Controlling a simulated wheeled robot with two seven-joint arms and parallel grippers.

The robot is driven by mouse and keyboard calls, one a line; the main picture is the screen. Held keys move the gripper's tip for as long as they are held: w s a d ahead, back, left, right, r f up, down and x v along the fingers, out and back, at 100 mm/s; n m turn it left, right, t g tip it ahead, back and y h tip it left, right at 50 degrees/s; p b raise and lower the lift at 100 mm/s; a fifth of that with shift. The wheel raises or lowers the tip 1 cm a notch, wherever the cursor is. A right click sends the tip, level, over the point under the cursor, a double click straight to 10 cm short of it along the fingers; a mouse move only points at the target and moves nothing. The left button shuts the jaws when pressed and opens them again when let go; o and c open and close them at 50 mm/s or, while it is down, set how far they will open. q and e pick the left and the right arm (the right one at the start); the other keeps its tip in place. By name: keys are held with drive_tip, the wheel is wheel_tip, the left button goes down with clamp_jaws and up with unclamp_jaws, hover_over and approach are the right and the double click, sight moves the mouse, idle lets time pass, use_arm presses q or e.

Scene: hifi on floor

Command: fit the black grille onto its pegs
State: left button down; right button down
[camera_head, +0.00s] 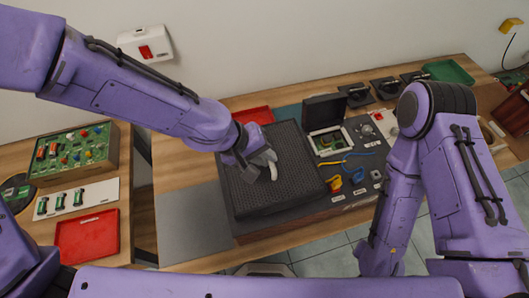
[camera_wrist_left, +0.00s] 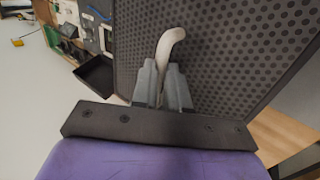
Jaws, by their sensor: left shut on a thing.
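The black grille (camera_head: 298,165), a perforated dark panel, lies over the left part of the hi-fi (camera_head: 300,225) on the wooden bench. It fills much of the left wrist view (camera_wrist_left: 228,55). My left gripper (camera_head: 268,165) is over the middle of the grille. Its fingers, also in the left wrist view (camera_wrist_left: 163,88), are shut on a pale curved handle (camera_wrist_left: 170,45) that stands out from the grille's face. The pegs are hidden, and I cannot tell whether the grille touches them. My right arm comes in at the right; its gripper is out of view.
An open dark-lidded box (camera_head: 328,140), coloured wires and knobs lie right of the grille. A red tray (camera_head: 254,116) stands behind it. A grey mat (camera_head: 193,222) at the left is clear. A side table holds a circuit board (camera_head: 70,150) and a red tray (camera_head: 87,238).

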use_arm(q)
drive_tip(key=shift+w+f+b, duration=0.15)
drive_tip(key=shift+f+b, duration=0.2)
drive_tip(key=shift+f, duration=0.05)
drive_tip(key=shift+f+b, duration=1.65)
drive_tip(key=shift+f, duration=0.55)
drive_tip(key=c, duration=1.1)
unclamp_jaws()
drive_tip(key=shift+o, duration=0.2)
drive_tip(key=shift+r, duration=0.1)
drive_tip(key=p+v, duration=0.1)
drive_tip(key=v, duration=0.9)
drive_tip(key=shift+a+r+p, duration=0.15)
drive_tip(key=shift+r+p, duration=0.05)
drive_tip(key=shift+p, duration=0.15)
